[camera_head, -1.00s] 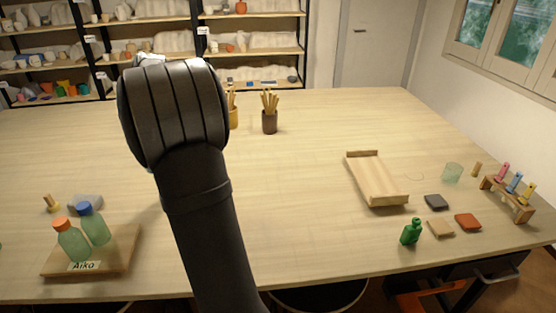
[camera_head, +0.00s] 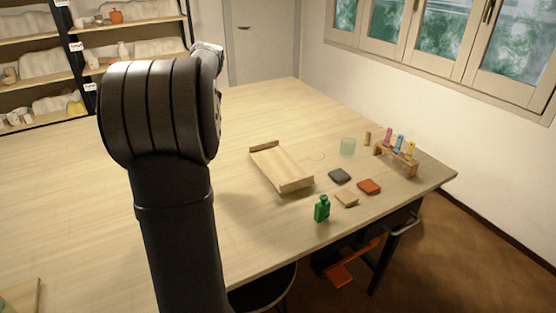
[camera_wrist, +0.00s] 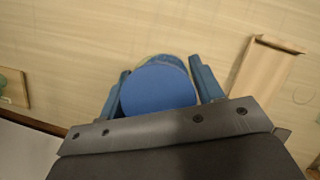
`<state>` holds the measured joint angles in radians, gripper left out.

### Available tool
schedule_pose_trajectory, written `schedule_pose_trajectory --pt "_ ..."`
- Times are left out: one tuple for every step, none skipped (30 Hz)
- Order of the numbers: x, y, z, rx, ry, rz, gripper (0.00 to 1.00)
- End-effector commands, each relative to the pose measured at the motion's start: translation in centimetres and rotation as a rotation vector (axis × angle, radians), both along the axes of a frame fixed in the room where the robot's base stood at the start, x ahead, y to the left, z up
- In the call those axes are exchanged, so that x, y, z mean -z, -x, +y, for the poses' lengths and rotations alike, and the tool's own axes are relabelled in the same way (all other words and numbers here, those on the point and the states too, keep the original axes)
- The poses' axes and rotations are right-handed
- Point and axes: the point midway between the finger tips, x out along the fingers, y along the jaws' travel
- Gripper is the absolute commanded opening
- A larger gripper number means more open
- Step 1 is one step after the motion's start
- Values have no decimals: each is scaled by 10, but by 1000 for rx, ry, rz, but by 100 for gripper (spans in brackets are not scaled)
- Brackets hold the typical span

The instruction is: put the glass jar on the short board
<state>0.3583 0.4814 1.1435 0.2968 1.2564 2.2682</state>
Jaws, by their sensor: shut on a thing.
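My gripper (camera_wrist: 160,88) is shut on a round blue-lidded jar (camera_wrist: 158,92), seen from above in the wrist view. A little greenish glass shows behind the lid; the rest of the jar is hidden. In the head view my arm hides the gripper and jar. A pale wooden board with raised ends (camera_head: 280,168) lies on the table, right of my arm. It also shows at the right of the wrist view (camera_wrist: 258,80), apart from the jar. Another wooden board (camera_head: 22,298) shows partly at lower left. I cannot tell which one is the short board.
The table between my arm and that board is clear.

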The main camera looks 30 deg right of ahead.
Motion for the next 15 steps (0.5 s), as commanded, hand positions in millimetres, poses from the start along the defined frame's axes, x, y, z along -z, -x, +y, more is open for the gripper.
schedule_pose_trajectory --pt "-2 8 -24 36 0 -2 0" --pt "-2 13 -36 54 1 -3 0" --pt "-3 20 -52 78 0 -2 0" --pt "-3 25 -64 97 0 -2 0" --pt "-3 31 -76 115 0 -2 0" --pt "-4 39 -92 140 0 -2 0" --pt "-4 45 -103 157 0 -2 0" --pt "-5 52 -115 177 1 -2 0" --pt "-5 61 -130 202 0 -2 0" --pt "-6 68 -141 219 1 -2 0" --pt "-6 75 -151 237 2 -3 0" --pt "-7 85 -165 261 1 -4 0" --pt "-7 92 -176 279 1 -4 0" --pt "-8 100 -186 298 2 -4 0" --pt "-8 110 -198 320 2 -4 0"
